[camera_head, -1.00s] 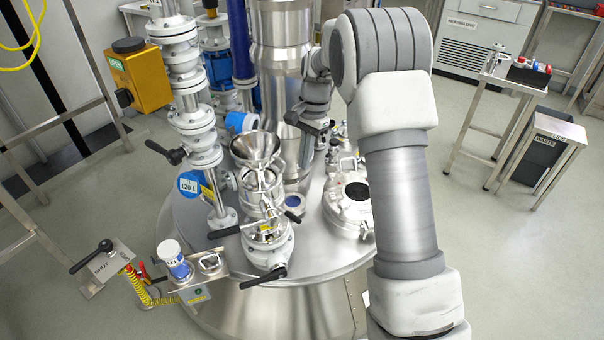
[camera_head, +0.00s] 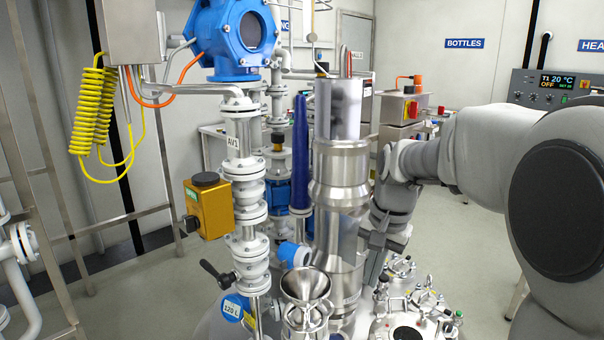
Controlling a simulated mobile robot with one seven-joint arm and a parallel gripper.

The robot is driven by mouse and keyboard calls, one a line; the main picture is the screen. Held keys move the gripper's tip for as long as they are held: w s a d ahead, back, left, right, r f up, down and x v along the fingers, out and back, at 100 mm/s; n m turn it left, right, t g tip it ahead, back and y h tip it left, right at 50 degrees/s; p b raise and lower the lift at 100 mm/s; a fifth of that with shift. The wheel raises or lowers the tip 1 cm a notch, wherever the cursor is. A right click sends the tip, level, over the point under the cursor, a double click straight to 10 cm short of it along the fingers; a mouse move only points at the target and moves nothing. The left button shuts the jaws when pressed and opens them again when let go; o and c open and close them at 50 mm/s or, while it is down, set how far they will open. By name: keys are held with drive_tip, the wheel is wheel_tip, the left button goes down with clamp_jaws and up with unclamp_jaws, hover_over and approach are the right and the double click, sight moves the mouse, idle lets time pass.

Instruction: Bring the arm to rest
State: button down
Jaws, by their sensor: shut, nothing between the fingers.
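My arm enters from the right side of the head view and reaches left over the reactor lid (camera_head: 455,333). Its forearm is bent at a large grey joint near the right edge. My gripper (camera_head: 372,280) hangs down from the wrist, just right of the tall steel column (camera_head: 340,195). It is shut and holds nothing. Whether it touches the column cannot be told from this view.
A steel funnel (camera_head: 305,285) stands left of my gripper. A white valve pipe (camera_head: 245,175) with a yellow box (camera_head: 208,205) rises further left, under a blue actuator (camera_head: 235,35). A control panel (camera_head: 550,85) is at the back right. Open floor (camera_head: 470,230) lies behind the arm.

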drive_tip(key=s+r+n+t+p, duration=0.2)
drive_tip(key=s+r+n, duration=0.1)
drive_tip(key=s, duration=0.7)
drive_tip(key=s+r+n+t+h+p, duration=0.1)
drive_tip(key=s+r, duration=0.4)
drive_tip(key=s, duration=0.6)
drive_tip(key=n+t+p, duration=0.1)
drive_tip(key=n, duration=0.1)
drive_tip(key=shift+d+n+p, duration=0.3)
drive_tip(key=shift+n+p, duration=0.05)
drive_tip(key=shift+n, duration=0.05)
drive_tip(key=shift+s+a, duration=0.1)
drive_tip(key=shift+s, duration=0.05)
